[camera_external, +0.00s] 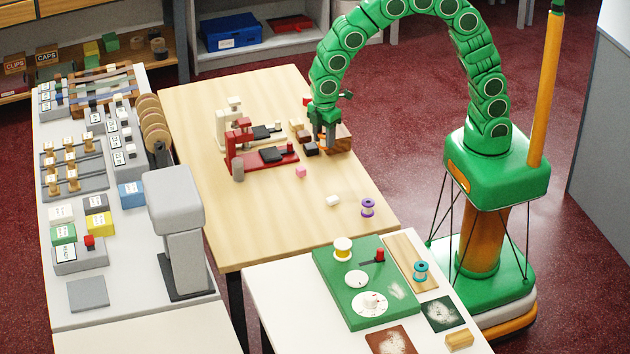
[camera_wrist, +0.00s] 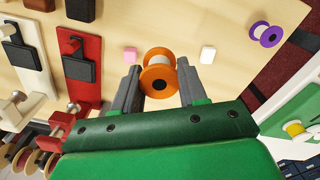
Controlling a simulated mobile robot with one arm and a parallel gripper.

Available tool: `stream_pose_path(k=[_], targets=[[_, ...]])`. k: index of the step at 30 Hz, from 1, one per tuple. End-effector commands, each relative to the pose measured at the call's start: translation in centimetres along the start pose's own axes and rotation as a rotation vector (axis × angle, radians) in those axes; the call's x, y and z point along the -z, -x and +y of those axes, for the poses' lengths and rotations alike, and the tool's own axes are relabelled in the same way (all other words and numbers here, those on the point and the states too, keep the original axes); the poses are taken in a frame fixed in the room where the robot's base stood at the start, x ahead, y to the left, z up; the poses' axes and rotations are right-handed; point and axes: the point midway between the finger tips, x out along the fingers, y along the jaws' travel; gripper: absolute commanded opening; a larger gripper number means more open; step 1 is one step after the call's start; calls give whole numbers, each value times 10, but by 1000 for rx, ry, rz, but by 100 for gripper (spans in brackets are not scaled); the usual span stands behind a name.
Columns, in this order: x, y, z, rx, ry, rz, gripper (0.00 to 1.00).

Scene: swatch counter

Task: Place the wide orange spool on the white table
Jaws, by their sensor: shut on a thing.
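The wide orange spool (camera_wrist: 159,81), with orange flanges and a pale core, sits between the two fingers of my gripper (camera_wrist: 159,88) in the wrist view. The fingers are shut on it from both sides. I cannot tell how far the spool is above the wood. The white table (camera_external: 277,300) stands at the front, apart from my gripper, with bare white surface left of its green board.
The green board (camera_external: 335,298) bears a yellow spool (camera_external: 343,247) and dials. A teal spool (camera_external: 420,270), dark card (camera_external: 442,313) and brown card (camera_external: 391,340) lie nearby. A purple spool (camera_external: 368,207), white block (camera_external: 333,201) and red clamp (camera_external: 262,158) are on the wooden table.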

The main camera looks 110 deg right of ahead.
Motion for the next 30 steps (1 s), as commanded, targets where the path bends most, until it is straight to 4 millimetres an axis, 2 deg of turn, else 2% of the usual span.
stream_pose_path(k=[8,11,21,25,30], targets=[[0,-1,-4,1,-18,-1,8],[11,-7,-7,1,-66,-2,8],[64,-41,-27,2,-348,-5,8],[78,-49,-33,0,-423,-2,8],[86,-53,-36,0,-469,0,8]])
